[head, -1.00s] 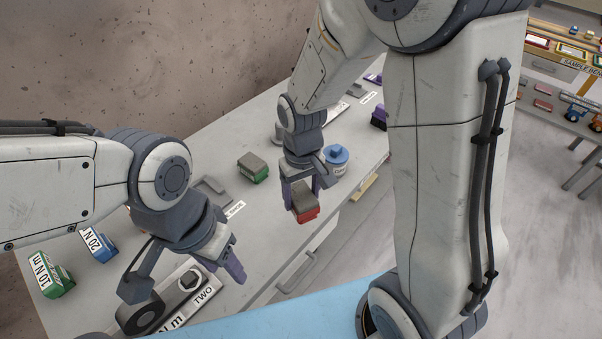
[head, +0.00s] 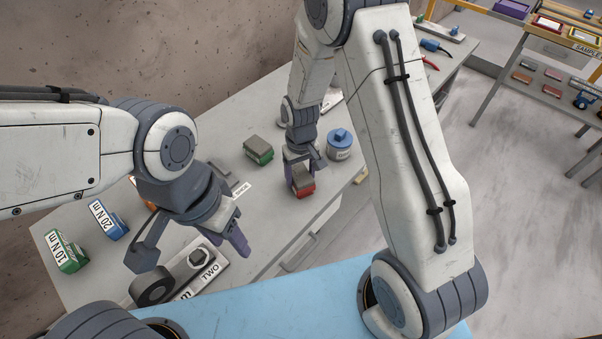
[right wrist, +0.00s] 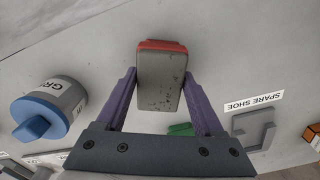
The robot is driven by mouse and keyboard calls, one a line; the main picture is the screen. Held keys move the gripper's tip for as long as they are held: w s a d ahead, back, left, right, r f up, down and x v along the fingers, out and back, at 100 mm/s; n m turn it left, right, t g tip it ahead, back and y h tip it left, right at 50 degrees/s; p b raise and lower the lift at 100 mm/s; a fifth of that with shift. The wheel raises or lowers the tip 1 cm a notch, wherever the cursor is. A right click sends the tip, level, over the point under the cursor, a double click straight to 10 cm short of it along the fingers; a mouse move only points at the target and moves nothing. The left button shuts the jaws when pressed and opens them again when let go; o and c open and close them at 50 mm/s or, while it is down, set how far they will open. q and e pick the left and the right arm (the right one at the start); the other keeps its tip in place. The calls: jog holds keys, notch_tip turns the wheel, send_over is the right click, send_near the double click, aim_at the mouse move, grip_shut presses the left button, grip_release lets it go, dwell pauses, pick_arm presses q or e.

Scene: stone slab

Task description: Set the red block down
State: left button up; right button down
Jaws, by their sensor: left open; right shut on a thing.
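The red block (head: 304,192), red at the bottom with a worn grey top, is between the fingers of my right gripper (head: 303,174). It is over the front part of the grey bench (head: 240,255), and I cannot tell for sure whether it touches the surface. In the right wrist view the grey face of the red block (right wrist: 160,85) sits between the purple fingers, with its red part at the far end. My left gripper (head: 192,252) is open and empty over the front left of the bench, beside a metal fixture marked TWO (head: 205,265).
A green block with a grey top (head: 258,150) stands left of the red block. A blue-lidded grey can (head: 339,147) stands close to its right. A SPARE SHOE label (right wrist: 254,103) lies nearby. Green (head: 66,252) and blue (head: 108,220) torque blocks stand far left.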

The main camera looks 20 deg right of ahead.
jog(key=shift+f, duration=0.2)
grip_release()
jog(key=shift+r, duration=0.15)
